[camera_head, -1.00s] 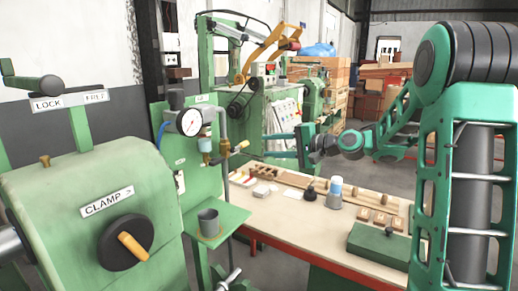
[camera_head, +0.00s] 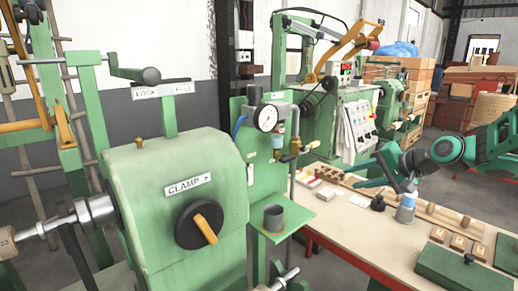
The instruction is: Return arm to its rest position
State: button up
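My teal and black arm (camera_head: 492,148) enters from the right edge and reaches left over the workbench. My gripper (camera_head: 352,176) is at its end, pointing left. Its two thin teal fingers look spread apart, with nothing visible between them. It appears in front of the green machine with the white panel, above the back of the bench; its exact height is hard to tell. A white and blue bottle (camera_head: 405,208) appears just below the wrist, partly covered by it. I cannot tell whether they touch.
The workbench (camera_head: 345,235) carries wooden parts, small blocks (camera_head: 459,243) and a green box (camera_head: 468,270). The green clamp machine (camera_head: 180,230) fills the left front. A grey cup (camera_head: 273,218) stands on its shelf. A pressure gauge (camera_head: 266,118) stands behind. Crates (camera_head: 410,75) are at the back.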

jog(key=s+d+f+g+h, duration=0.2)
jog(key=s+d+f+g, duration=0.1)
jog(key=s, duration=0.9)
jog(key=s+d+f+n+g+h, duration=0.1)
jog(key=s+d+f+g+h, duration=0.1)
jog(key=s, duration=1.1)
jog(key=s+d+f+g+h, duration=0.2)
jog(key=s+d+f+g, duration=0.1)
jog(key=s, duration=1)
jog(key=shift+s+d+f+g, duration=0.25)
jog(key=shift+d+f+g, duration=0.2)
jog(key=shift+d, duration=0.5)
jog(key=shift+w+f+h, duration=0.2)
jog(key=shift+w+h, duration=0.1)
jog(key=shift+w, duration=0.35)
jog(key=shift+s, duration=0.1)
jog(key=shift+c, duration=0.4)
